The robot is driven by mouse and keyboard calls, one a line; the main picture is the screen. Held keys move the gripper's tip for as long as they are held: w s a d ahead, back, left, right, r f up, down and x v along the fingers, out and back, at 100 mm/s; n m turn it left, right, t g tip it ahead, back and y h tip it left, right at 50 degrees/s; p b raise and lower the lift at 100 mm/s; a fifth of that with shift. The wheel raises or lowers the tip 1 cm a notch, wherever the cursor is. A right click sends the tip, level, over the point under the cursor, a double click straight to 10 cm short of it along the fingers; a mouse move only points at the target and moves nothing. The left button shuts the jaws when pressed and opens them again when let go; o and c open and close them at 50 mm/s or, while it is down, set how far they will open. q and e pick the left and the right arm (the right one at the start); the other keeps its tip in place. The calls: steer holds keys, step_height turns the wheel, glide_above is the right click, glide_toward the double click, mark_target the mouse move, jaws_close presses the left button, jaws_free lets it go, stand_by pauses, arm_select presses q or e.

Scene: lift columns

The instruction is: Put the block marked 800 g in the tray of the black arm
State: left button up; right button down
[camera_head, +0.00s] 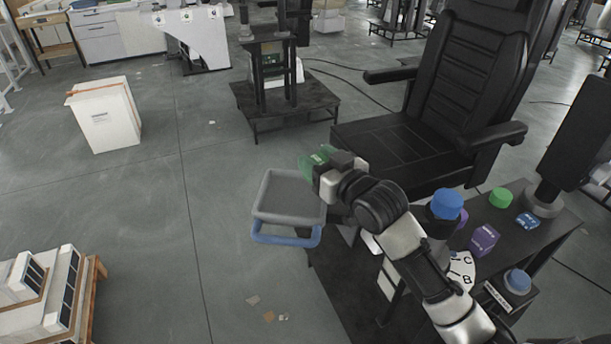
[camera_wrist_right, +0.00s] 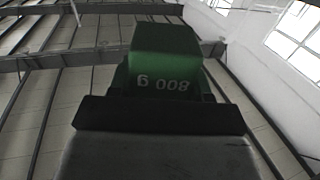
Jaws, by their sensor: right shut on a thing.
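The green block (camera_head: 316,156) is in the jaws of my right gripper (camera_head: 325,167). In the right wrist view the green block (camera_wrist_right: 165,62) shows the marking 800 g upside down. My right gripper is shut on it and holds it up at the back right corner of a grey tray (camera_head: 288,205) in the head view. I cannot tell whether the block is over or beside the tray. A blue tray or frame (camera_head: 285,239) shows just below the grey one. Which arm bears each tray is hidden behind my right arm. My left gripper is not in view.
A black chair (camera_head: 395,150) stands behind my right arm. On the dark table at right are a blue knob (camera_head: 447,204), a green round piece (camera_head: 500,198), a purple block (camera_head: 485,239) and a blue block (camera_head: 527,221).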

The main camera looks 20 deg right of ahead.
mark_target(307, 180)
steer(key=shift+w+a+f, duration=0.15)
steer(key=shift+a+f, duration=0.15)
steer(key=shift+a, duration=0.25)
steer(key=shift+w+a+f, duration=0.15)
steer(key=shift+a+f, duration=0.1)
steer(key=shift+a, duration=0.25)
step_height(307, 180, down, 3)
steer(key=shift+f+p, duration=0.1)
steer(key=shift+p, duration=0.5)
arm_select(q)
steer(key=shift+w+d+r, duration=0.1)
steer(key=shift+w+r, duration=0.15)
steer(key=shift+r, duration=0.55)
arm_select(e)
steer(key=shift+f, duration=0.4)
steer(key=c, duration=0.9)
jaws_free()
steer(key=shift+f, duration=0.25)
steer(key=o, duration=0.4)
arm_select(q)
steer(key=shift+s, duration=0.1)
arm_select(e)
steer(key=shift+r, duration=0.1)
